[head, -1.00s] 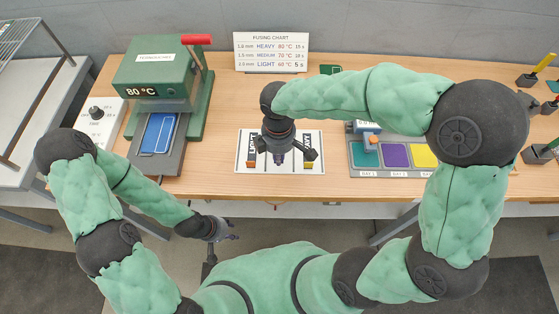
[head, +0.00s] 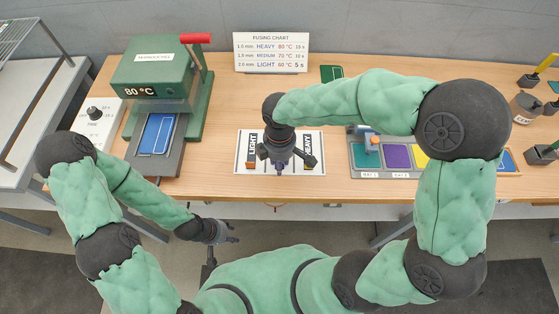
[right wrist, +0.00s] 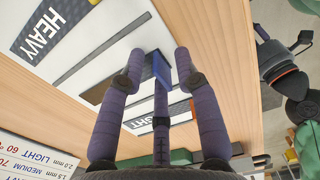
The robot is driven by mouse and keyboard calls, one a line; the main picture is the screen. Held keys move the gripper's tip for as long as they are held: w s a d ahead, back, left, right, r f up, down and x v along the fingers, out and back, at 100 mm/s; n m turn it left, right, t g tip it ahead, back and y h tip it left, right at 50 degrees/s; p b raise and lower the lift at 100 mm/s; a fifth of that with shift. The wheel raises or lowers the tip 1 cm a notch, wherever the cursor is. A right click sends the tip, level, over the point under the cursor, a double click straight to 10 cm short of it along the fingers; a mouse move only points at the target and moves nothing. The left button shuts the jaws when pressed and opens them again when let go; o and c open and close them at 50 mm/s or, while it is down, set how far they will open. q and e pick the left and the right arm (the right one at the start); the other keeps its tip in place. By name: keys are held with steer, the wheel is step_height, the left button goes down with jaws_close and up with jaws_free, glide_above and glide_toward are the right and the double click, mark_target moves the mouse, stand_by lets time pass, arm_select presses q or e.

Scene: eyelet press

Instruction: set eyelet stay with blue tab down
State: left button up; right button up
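My right gripper (head: 283,165) hangs over the white striped mat (head: 241,138), between the strips labelled LIGHT (head: 252,147) and HEAVY (head: 308,152). In the right wrist view its three purple fingers (right wrist: 160,75) stand apart and look open. A blue tab (right wrist: 159,68) shows between them, close to the middle finger; I cannot tell whether it touches. The rest of the stay is hard to make out behind the fingers. My left gripper (head: 226,236) is low in front of the table edge, away from the mat; its finger opening is too small to judge.
A green press (head: 155,75) reading 80 °C stands at the left, with a blue plate (head: 158,133) on its bed. A tray with coloured compartments (head: 397,156) lies right of the mat, partly behind my right arm. A fusing chart (head: 270,52) stands at the back.

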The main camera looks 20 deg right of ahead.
step_height(320, 180, up, 12)
steer(key=p, duration=0.3)
steer(key=shift+r+p, duration=0.15)
steer(key=shift+p, duration=0.15)
stand_by(0.5)
